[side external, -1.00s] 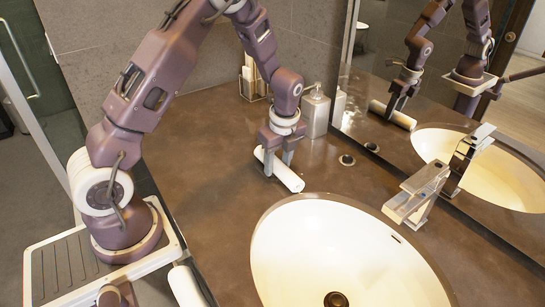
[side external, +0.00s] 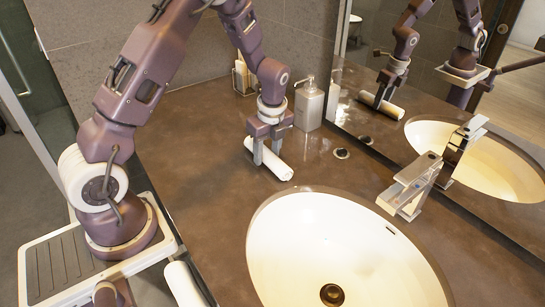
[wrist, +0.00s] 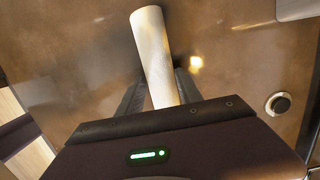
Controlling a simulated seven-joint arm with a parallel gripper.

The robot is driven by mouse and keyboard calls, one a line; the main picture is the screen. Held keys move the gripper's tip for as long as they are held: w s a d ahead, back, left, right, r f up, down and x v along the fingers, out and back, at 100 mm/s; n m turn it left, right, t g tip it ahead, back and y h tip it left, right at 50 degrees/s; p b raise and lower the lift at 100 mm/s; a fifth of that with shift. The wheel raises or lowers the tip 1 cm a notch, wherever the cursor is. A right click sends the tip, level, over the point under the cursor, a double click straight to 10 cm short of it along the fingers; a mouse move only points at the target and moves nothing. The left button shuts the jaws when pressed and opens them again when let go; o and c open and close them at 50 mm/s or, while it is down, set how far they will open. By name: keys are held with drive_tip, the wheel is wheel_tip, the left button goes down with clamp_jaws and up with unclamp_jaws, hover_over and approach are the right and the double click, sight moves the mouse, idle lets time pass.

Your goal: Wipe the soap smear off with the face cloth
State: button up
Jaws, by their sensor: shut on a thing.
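A white rolled face cloth (side external: 272,163) lies along the brown counter (side external: 200,125), behind the sink. My gripper (side external: 266,162) points down and is shut on the cloth's middle, with a finger on each side. The cloth also shows in the wrist view (wrist: 152,52), running up between the fingers. It is at or very near the counter surface; I cannot tell if it presses on it. Faint pale marks show on the counter in the wrist view, but I cannot tell a soap smear from glare.
The white oval sink (side external: 335,225) and its tap (side external: 412,185) are at the front right. A soap dispenser (side external: 309,105) stands just behind my gripper. A mirror (side external: 440,100) lines the right side. Another white roll (side external: 184,285) is at the front edge. The left counter is clear.

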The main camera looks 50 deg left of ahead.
drive_tip(key=shift+a, duration=0.75)
drive_tip(key=shift+r, duration=4.1)
drive_tip(key=shift+d, duration=0.1)
